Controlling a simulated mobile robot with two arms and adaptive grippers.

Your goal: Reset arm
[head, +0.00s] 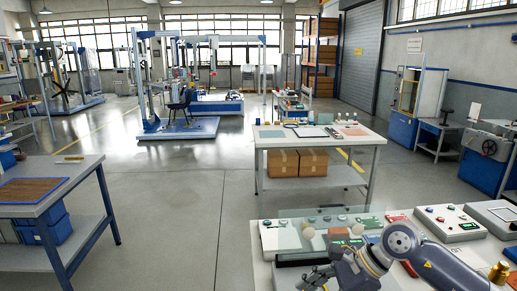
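My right arm comes in from the bottom right, over the near workbench (262,275). My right gripper (318,277) is low at the bottom edge, in front of the control boxes. It is small and partly cut off, so I cannot tell whether its fingers are open or shut. My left arm and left gripper are out of view. A blue frame (205,42) with a dark chair (181,106) on its blue base (178,130) stands far back at the centre left.
The near bench carries control boxes with buttons (450,222), a transparent panel (290,228) and brass weights (499,271). A white table (280,143) with cartons (283,162) below stands behind. A workbench (75,172) is at left. Grey floor (185,200) between is clear.

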